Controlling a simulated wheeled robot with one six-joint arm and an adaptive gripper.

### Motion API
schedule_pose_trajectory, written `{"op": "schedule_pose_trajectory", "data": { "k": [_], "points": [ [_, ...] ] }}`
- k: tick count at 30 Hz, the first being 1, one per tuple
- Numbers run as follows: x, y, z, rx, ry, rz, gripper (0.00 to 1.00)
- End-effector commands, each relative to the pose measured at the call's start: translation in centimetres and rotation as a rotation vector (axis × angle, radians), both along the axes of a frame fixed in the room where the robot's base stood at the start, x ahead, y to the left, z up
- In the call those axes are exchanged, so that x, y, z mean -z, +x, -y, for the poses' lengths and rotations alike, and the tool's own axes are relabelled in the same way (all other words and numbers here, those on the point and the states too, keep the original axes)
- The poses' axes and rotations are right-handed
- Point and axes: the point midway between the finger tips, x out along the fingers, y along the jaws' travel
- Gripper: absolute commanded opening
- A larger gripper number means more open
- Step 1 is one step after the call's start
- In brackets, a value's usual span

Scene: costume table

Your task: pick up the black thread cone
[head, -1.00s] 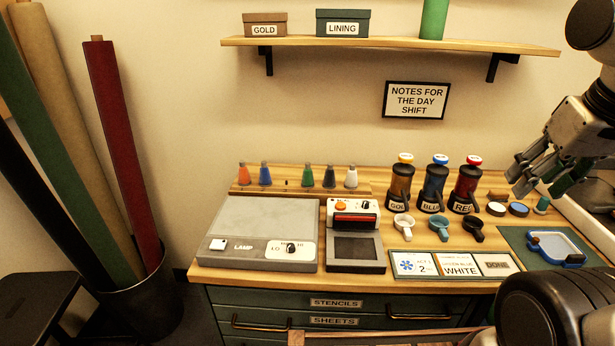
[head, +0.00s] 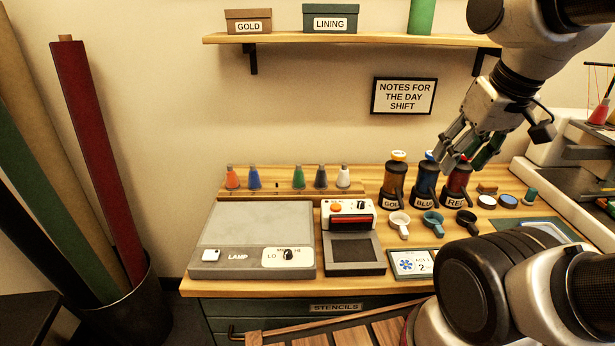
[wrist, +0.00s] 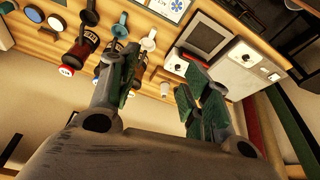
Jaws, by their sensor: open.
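The black thread cone (head: 320,177) looks very dark with a grey tip. It stands upright in the row on the wooden rack at the back of the table, between the green cone (head: 298,177) and the white cone (head: 343,177). My gripper (head: 463,155) is open and empty, well to the right of the cone, in front of the ink bottles in the head view. In the wrist view the open fingers (wrist: 158,78) spread apart with green pads. I cannot make out the black cone there.
Orange (head: 232,178) and blue (head: 254,178) cones stand further left, with a bare peg beside them. Several ink bottles (head: 394,180) stand right of the rack. A light box (head: 225,225) and a device with a red bar (head: 352,250) lie in front. A shelf (head: 350,38) hangs above.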

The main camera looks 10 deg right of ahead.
Motion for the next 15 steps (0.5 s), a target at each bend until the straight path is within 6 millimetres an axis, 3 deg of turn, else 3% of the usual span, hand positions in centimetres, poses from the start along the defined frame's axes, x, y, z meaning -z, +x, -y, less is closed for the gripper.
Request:
{"op": "schedule_pose_trajectory", "data": {
  "k": [15],
  "points": [
    [1.8,0.8,-0.3,-0.015,-0.001,-0.093,0.48]
  ]
}}
